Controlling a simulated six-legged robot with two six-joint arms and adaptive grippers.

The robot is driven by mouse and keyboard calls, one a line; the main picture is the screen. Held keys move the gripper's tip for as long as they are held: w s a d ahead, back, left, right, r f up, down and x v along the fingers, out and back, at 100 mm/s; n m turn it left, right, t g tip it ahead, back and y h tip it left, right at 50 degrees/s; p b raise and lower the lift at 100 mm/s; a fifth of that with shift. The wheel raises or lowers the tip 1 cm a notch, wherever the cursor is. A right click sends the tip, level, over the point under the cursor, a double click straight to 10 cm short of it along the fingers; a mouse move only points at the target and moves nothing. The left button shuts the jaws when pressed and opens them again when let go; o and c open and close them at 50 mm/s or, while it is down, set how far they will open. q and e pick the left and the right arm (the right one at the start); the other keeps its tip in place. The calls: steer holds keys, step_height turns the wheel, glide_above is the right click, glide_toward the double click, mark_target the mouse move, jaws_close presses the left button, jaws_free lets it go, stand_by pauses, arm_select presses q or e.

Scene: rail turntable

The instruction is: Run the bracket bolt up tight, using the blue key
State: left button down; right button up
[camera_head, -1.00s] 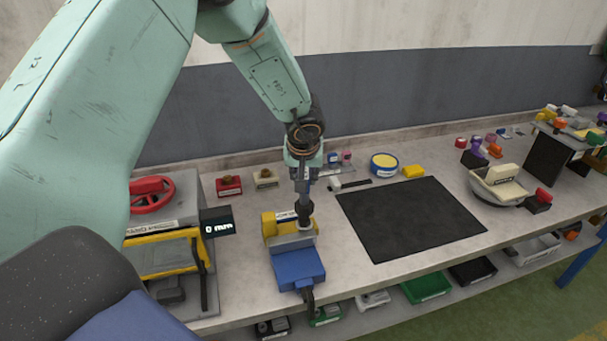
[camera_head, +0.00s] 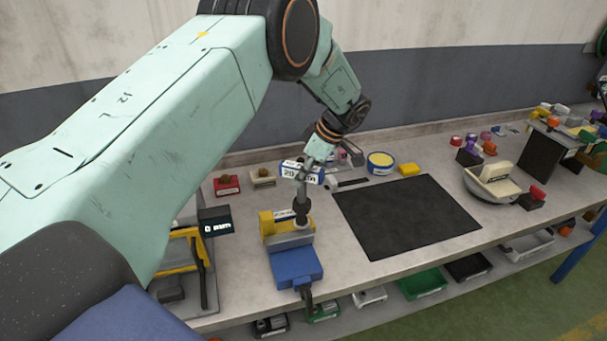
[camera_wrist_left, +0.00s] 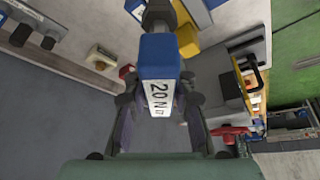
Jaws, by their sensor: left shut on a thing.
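My left gripper (camera_head: 310,166) is shut on the blue key (camera_wrist_left: 158,55), whose white label reads "20 N" and faces the head camera. The key's dark shaft (camera_head: 301,205) points down to the yellow block with a white label (camera_head: 267,226), which looks like the bracket, at the blue vise (camera_head: 297,266). The shaft's lower end meets the top of this work. The bolt is hidden under it, so I cannot tell how it is seated. In the left wrist view the fingers (camera_wrist_left: 158,110) are on both sides of the handle. My right gripper is not in view.
A black mat (camera_head: 405,217) lies right of the vise. A small dark display (camera_head: 216,222) and a yellow-framed device (camera_head: 180,252) stand to the left. Bins (camera_head: 423,284) sit below the bench's front edge.

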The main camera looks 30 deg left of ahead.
mark_target(303, 187)
arm_select(q)
steer(key=shift+w+a+f+n+g+b, duration=0.15)
steer(key=shift+n+g+b, duration=0.15)
steer(key=shift+n, duration=0.3)
steer(key=shift+f+n+g+b, duration=0.1)
steer(key=shift+n+g+b, duration=0.2)
steer(key=shift+n, duration=0.3)
steer(key=n+b, duration=0.1)
steer(key=n+g+h+b, duration=0.1)
steer(key=n, duration=0.1)
steer(key=shift+w+f, duration=0.2)
steer(key=shift+s+r+n+g+b, duration=0.15)
steer(key=shift+n+g+b, duration=0.15)
steer(key=shift+n+b, duration=0.4)
steer(key=shift+r+n+h, duration=0.2)
steer(key=shift+n+h, duration=0.1)
steer(key=shift+s+f, duration=0.1)
steer(key=shift+f, duration=0.75)
steer(key=shift+f+b, duration=1.25)
steer(key=shift+f, duration=0.05)
steer(key=shift+r+m+t+y+p, duration=0.1)
steer(key=shift+m+t+y+p, duration=0.3)
steer(key=shift+m+p, duration=0.55)
steer(key=shift+m+t+y+p, duration=0.4)
steer(key=shift+m+p, duration=0.45)
steer(key=shift+m, duration=0.8)
